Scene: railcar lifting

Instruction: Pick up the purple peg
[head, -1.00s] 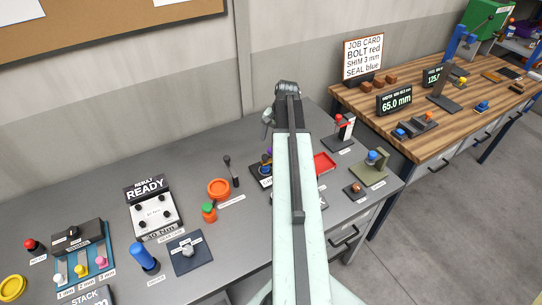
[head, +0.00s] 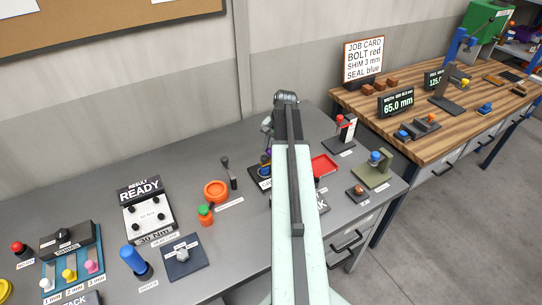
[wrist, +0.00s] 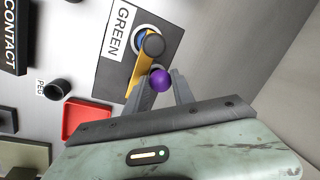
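The purple peg (wrist: 160,80) shows in the wrist view as a round purple knob between the fingertips of my gripper (wrist: 162,82). The two grey fingers stand apart, one on each side of the knob. I cannot tell whether they touch it. The peg's lower part is hidden. In the head view, a bit of purple (head: 268,153) shows just left of my arm, below my gripper (head: 267,127), which is small there and partly hidden.
A dark plate labelled GREEN (wrist: 120,68), with a yellow bar and a black knob (wrist: 153,44), lies beside the peg in the wrist view. A red tray (wrist: 86,119) is nearby. An orange ring (head: 216,191) and a black lever (head: 229,172) stand left of my arm.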

